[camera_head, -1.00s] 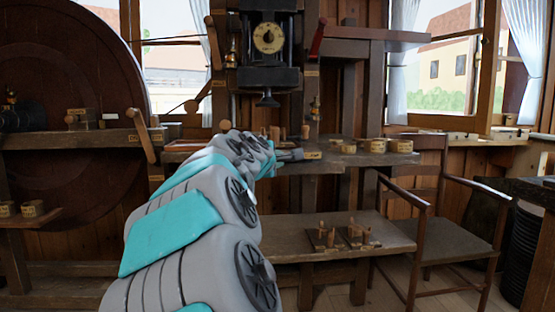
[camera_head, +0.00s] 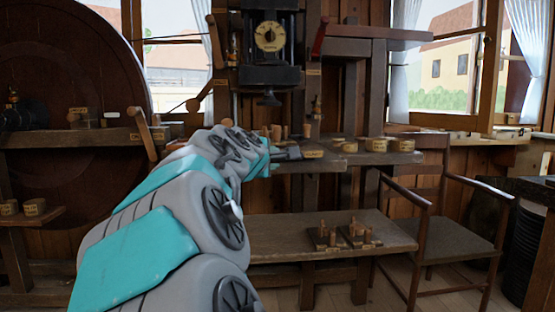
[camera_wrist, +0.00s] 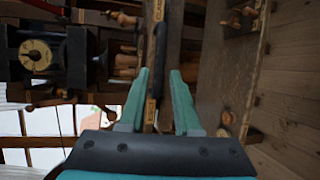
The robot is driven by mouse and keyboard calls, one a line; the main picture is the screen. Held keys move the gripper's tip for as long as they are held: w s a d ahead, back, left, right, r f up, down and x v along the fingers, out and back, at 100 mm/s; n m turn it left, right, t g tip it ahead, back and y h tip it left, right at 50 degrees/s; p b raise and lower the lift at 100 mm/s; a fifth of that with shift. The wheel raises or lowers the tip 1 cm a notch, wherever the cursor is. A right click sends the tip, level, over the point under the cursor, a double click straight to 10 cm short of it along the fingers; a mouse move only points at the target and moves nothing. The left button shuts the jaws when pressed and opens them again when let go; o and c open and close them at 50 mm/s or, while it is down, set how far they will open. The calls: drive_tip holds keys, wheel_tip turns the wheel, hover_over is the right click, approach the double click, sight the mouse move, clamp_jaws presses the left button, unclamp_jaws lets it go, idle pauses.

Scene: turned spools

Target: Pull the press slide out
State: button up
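The press (camera_head: 270,75) stands at the back of the bench, with a round cream dial on its front. It also shows turned sideways at the left of the wrist view (camera_wrist: 75,55). My gripper (camera_head: 288,153) is at the front edge of the bench below the press, beside a small tan label. In the wrist view my gripper (camera_wrist: 158,75) has its two teal fingers apart. A narrow dark bar (camera_wrist: 160,42) with tan labels lies ahead of and between them. I cannot tell whether this bar is the slide, or whether the fingers touch it.
Round labelled boxes (camera_head: 376,145) sit on the bench to the right. A lower shelf (camera_head: 330,240) holds small pegged blocks. A wooden chair (camera_head: 450,205) stands at the right, and a large dark wheel (camera_head: 70,75) at the left.

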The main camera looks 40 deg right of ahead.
drive_tip(key=v, duration=0.2)
drive_tip(key=shift+s+a, duration=0.25)
drive_tip(key=shift+a, duration=0.05)
idle(0.3)
